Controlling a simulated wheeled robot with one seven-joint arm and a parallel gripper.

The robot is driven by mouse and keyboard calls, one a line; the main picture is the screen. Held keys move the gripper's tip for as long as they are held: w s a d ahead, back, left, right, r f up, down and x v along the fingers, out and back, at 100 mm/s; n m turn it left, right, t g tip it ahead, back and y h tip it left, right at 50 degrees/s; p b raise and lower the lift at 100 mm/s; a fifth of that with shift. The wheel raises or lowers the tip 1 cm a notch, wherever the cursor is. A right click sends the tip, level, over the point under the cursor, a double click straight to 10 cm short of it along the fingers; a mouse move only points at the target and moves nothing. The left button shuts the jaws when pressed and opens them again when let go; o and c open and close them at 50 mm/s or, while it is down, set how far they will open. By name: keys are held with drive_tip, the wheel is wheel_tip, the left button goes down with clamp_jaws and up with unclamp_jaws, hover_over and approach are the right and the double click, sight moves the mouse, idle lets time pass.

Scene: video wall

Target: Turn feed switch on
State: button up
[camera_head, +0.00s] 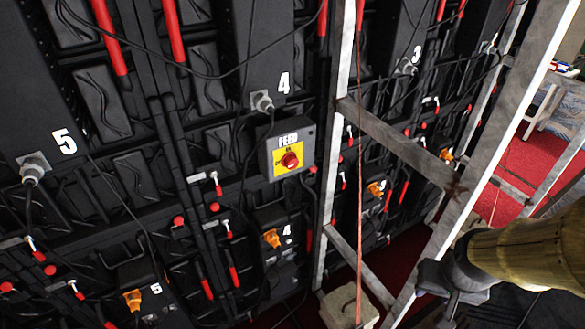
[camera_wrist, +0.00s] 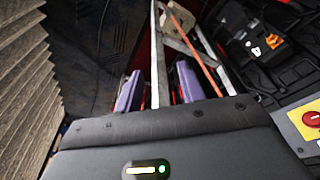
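The feed switch (camera_head: 287,150) is a dark box labelled FEED on the video wall's back, with a yellow plate and a red rotary knob (camera_head: 289,160). It is just left of a grey metal upright. Its knob also shows at the right edge of the wrist view (camera_wrist: 313,121), partly cut off. My gripper (camera_wrist: 158,85) is open, with two purple-grey finger pads apart and nothing held between them. The gripper is to the side of the switch, not touching it. The knob's exact setting is too small to read.
A grey metal frame (camera_head: 398,143) stands between the switch and my arm at the lower right. A pale weight block (camera_head: 348,306) sits at its foot. Black cables, red handles and orange connectors (camera_head: 272,238) cover the wall. Red carpet (camera_head: 525,172) lies beyond.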

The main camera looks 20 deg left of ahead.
sight(294, 165)
drive_tip(key=o, duration=0.4)
drive_tip(key=shift+w, duration=0.15)
drive_tip(key=shift+c, duration=0.2)
drive_tip(key=w+a+f+n+t+y+b, duration=0.25)
drive_tip(key=w+a+t+b, duration=0.2)
drive_tip(key=w, duration=0.35)
drive_tip(key=w+a+f+n+t+y+b, duration=0.1)
drive_tip(key=w+a+n+t+b, duration=0.2)
drive_tip(key=w+a, duration=0.35)
drive_tip(key=w+a+r+n+t+y+b, duration=0.1)
drive_tip(key=w+a+n+y+b, duration=0.2)
drive_tip(key=a+n+y+b, duration=0.3)
drive_tip(key=a+n+y, duration=0.1)
drive_tip(key=a+y, duration=0.3)
drive_tip(key=a, duration=0.4)
drive_tip(key=shift+a+r, duration=0.15)
drive_tip(key=shift+a, duration=0.2)
drive_tip(key=shift+n+t, duration=0.25)
drive_tip(key=p+x, duration=0.4)
drive_tip(key=x, duration=1.3)
drive_tip(key=shift+w+a+r, duration=0.1)
drive_tip(key=shift+w+a, duration=0.05)
